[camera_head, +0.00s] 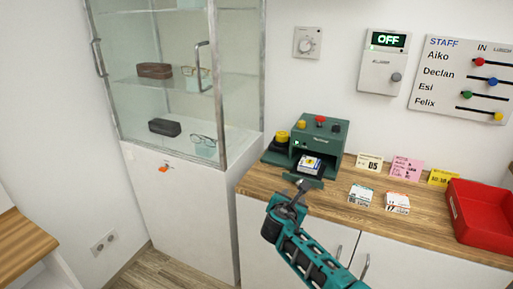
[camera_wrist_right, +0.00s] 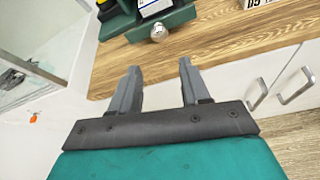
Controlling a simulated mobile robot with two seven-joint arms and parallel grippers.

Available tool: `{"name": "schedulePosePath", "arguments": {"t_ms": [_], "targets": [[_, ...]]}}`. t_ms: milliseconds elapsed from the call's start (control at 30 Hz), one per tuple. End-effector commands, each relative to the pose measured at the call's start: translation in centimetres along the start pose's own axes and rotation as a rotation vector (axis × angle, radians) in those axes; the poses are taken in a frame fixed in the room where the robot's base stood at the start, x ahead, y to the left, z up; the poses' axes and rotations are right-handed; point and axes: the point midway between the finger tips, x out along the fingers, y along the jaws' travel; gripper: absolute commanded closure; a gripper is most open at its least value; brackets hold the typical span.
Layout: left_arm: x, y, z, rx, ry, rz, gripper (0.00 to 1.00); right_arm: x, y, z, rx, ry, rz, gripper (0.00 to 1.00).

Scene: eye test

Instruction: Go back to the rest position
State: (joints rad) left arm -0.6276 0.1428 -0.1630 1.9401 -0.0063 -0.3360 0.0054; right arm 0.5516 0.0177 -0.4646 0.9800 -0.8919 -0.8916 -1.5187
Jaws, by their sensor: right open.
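My right gripper (camera_head: 302,186) is in the middle of the head view, at the front edge of the wooden counter (camera_head: 420,225). In the right wrist view its two grey fingers (camera_wrist_right: 159,68) stand apart with nothing between them. Just beyond it is a green machine (camera_head: 318,140) with a red and yellow knobs on top. My left gripper is in neither view.
A glass cabinet (camera_head: 165,75) with glasses and cases stands at the left. A red tray (camera_head: 482,212), several small cards (camera_head: 397,202) and upright signs (camera_head: 406,168) are on the counter's right. White cupboard doors with handles (camera_head: 366,266) are below. An OFF panel (camera_head: 384,65) and staff board (camera_head: 465,75) hang behind.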

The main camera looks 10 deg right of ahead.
Motion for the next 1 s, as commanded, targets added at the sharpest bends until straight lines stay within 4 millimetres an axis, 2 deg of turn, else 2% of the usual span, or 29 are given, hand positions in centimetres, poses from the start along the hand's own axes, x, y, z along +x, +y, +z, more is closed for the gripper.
{"name": "schedulePosePath", "arguments": {"t_ms": [133, 233, 300, 400, 500, 633, 800, 900, 1000], "targets": [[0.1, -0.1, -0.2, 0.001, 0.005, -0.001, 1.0, -1.1, -1.8, -3.9, 0.166, 0.091, 0.018, 0.54], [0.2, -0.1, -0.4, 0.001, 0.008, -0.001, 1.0, -3.2, -3.9, -8.3, 0.412, 0.207, 0.03, 0.54], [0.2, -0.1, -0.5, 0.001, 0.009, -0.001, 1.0, -5.2, -5.6, -11.3, 0.623, 0.298, 0.024, 0.54], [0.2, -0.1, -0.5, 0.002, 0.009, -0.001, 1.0, -8.3, -8.1, -14.5, 0.929, 0.414, -0.004, 0.54], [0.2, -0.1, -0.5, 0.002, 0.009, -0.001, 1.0, -11.8, -10.4, -16.8, 1.237, 0.516, -0.053, 0.54], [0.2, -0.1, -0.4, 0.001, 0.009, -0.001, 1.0, -16.4, -13.4, -18.1, 1.632, 0.622, -0.141, 0.54], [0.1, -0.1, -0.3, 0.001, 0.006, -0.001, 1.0, -21.6, -16.6, -17.7, 2.075, 0.713, -0.262, 0.54], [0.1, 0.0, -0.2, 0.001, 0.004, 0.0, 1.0, -23.6, -17.6, -17.0, 2.253, 0.743, -0.315, 0.54], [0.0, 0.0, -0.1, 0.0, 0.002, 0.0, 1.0, -24.7, -18.2, -16.5, 2.359, 0.758, -0.348, 0.54]]}}
